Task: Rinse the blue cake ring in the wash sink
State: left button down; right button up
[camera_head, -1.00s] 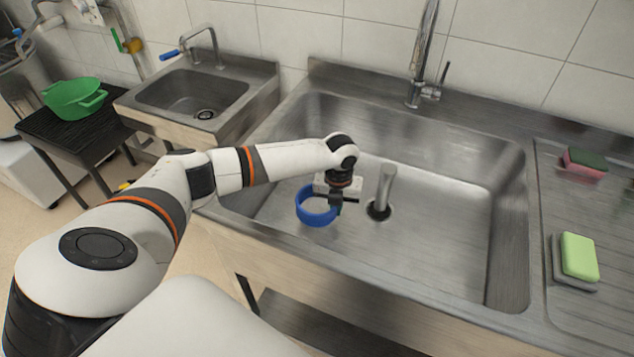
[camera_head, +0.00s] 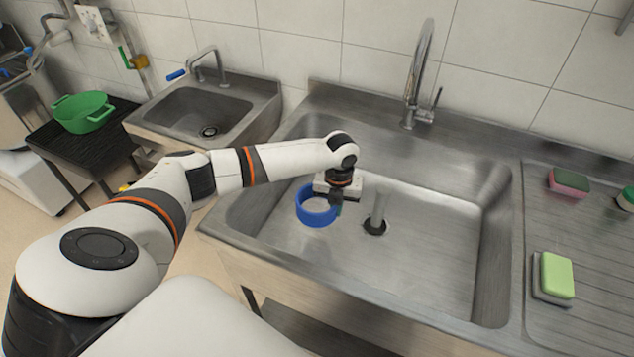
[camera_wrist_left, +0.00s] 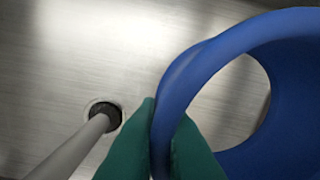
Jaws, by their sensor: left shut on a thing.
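The blue cake ring (camera_head: 317,221) is in the wash sink (camera_head: 445,235), left of the standing pipe (camera_head: 379,207) over the drain. My left gripper (camera_head: 337,207) is shut on the ring's wall. In the left wrist view the green fingertips (camera_wrist_left: 162,150) pinch the wall of the ring (camera_wrist_left: 185,85) from both sides. The ring's open middle faces up in the head view. I cannot tell whether it touches the sink floor. The tap (camera_head: 420,85) stands at the back of the wash sink, and no water shows from it. My right gripper is not in view.
The drainboard at right holds a pink and green sponge (camera_head: 569,182) and a green sponge (camera_head: 557,275). A small basin (camera_head: 190,105) with a blue-handled tap is at back left. A green colander (camera_head: 83,112) stands on a dark table. The right half of the sink is clear.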

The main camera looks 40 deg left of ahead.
pick_arm(q)
jog(key=shift+r+p, duration=4.6)
jog(key=shift+r, duration=0.6)
notch_tip(320, 180, up, 4)
jog(key=p, duration=0.4)
